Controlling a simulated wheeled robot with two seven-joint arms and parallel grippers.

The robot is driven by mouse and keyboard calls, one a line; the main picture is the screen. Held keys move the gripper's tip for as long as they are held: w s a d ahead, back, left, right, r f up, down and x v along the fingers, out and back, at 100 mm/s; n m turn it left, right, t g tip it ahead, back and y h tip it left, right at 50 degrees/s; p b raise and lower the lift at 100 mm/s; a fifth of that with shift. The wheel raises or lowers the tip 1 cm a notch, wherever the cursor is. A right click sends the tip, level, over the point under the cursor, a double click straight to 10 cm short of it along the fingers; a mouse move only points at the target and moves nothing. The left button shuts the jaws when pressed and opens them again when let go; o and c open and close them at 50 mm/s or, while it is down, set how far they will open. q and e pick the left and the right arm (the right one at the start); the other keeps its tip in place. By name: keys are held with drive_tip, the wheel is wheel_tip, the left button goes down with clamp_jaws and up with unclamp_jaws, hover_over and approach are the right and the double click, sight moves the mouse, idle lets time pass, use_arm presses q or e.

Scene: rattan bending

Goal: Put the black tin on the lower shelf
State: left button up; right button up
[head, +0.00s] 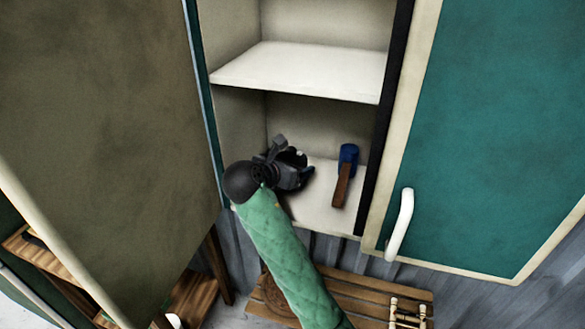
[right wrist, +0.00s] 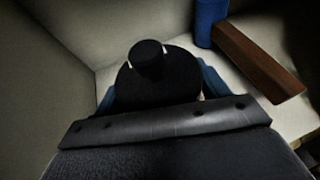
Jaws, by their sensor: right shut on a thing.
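My right gripper (head: 287,165) reaches into the lower compartment of the open cabinet, over the left part of the lower shelf (head: 322,215). It is shut on the black tin (right wrist: 150,85), which shows in the right wrist view as a round black body with a black knob on top, between the fingers. In the head view the tin (head: 297,158) is mostly hidden by the gripper. I cannot tell whether the tin touches the shelf. My left gripper is not in view.
A mallet with a blue head (head: 348,154) and brown handle (head: 341,187) lies to the right on the lower shelf. The upper shelf (head: 300,70) is bare. A cabinet door (head: 100,120) stands open at left; a teal door (head: 490,130) is at right. A wooden slatted surface (head: 365,298) is below.

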drive_tip(key=shift+w+d+f, duration=0.1)
drive_tip(key=shift+d+f, duration=0.1)
drive_tip(key=shift+f, duration=0.8)
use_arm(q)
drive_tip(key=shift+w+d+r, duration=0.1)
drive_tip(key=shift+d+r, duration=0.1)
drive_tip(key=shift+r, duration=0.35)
use_arm(e)
drive_tip(key=shift+a+f, duration=0.15)
drive_tip(key=o, duration=1)
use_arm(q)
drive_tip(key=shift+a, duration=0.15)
